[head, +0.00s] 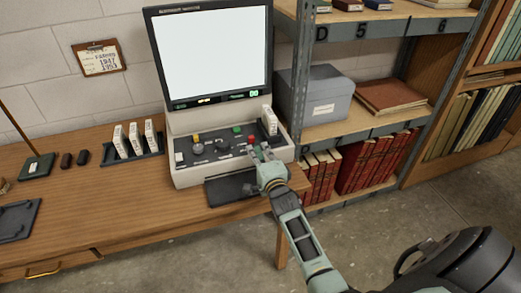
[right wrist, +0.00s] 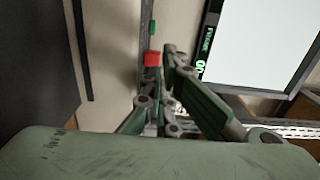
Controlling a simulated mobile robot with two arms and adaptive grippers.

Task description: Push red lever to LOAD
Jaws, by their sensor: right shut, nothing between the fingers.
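The red lever (head: 251,140) shows as a small red knob at the right of the reader's sloped control panel (head: 216,152). In the right wrist view the red knob (right wrist: 152,58) is just beyond my fingers, close to the fingertips. My right gripper (head: 261,153) is shut and empty, over the front right of the panel next to the lever. In the right wrist view the gripper (right wrist: 160,75) partly covers the panel around the knob. I cannot tell whether it touches the lever. The LOAD marking is not readable. My left gripper is not in view.
The reader's lit screen (head: 213,57) rises behind the panel. A green button (head: 238,129) and a yellow knob (head: 196,138) are on the panel. A white box (head: 269,121) stands at the panel's right. A rack of white boxes (head: 136,142) stands left on the wooden table (head: 150,205). Shelves stand right.

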